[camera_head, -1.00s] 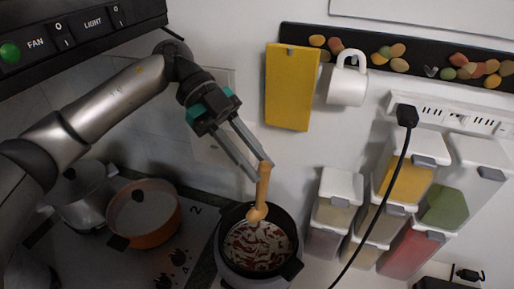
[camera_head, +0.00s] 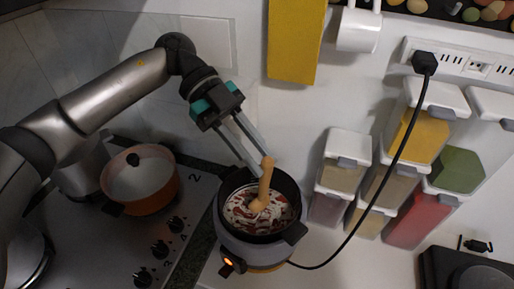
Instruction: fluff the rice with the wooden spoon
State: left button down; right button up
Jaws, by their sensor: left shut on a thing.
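The wooden spoon (camera_head: 265,184) is held upright in the rice cooker, with its lower end at the rice. My left gripper (camera_head: 261,168) is shut on the upper part of its handle, above the pot's back rim. The rice (camera_head: 243,213) is white with reddish-brown pieces and lies inside the dark pot of the rice cooker (camera_head: 232,246). The cooker's small orange light glows at its front. My right gripper is not in view.
A hob (camera_head: 160,233) with an orange pot (camera_head: 152,200) and a grey pot (camera_head: 78,183) is at the left. Spice dispensers (camera_head: 340,172) stand at the right. A black cable (camera_head: 378,190) runs from the wall socket down to the cooker. A white mug (camera_head: 359,30) and a yellow board (camera_head: 296,42) hang above.

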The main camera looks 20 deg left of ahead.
aim_at(263, 189)
pick_arm(q)
notch_tip(263, 189, down, 7)
jog(key=w+b, duration=0.1)
jog(key=b, duration=0.2)
jog(key=shift+w+a, duration=0.25)
jog(key=shift+a, duration=0.15)
jog(key=shift+r, duration=0.1)
